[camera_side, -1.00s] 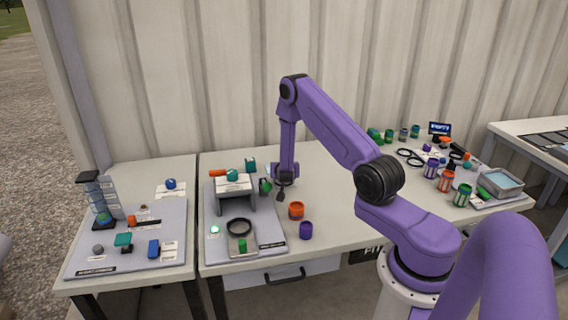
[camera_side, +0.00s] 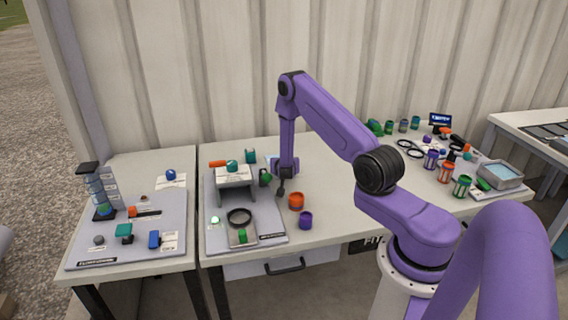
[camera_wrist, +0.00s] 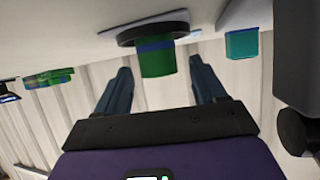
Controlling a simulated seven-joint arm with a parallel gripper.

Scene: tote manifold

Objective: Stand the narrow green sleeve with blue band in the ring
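The green sleeve with blue band (camera_wrist: 157,62) shows in the wrist view, which looks upside down. Its blue band lies close against a black ring (camera_wrist: 128,36); I cannot tell whether its end is inside the ring or behind it. My gripper (camera_wrist: 158,68) is open, its two fingers apart on either side of the sleeve, with gaps to both. In the side view my gripper (camera_side: 281,190) is low over the board's right edge, beside a green piece (camera_side: 266,177) with a dark part.
A grey stand (camera_side: 235,190) rises left of my gripper. A teal piece (camera_side: 250,156) stands behind it. Orange (camera_side: 296,201) and purple (camera_side: 305,220) cups stand to the right. The middle of the table is clear.

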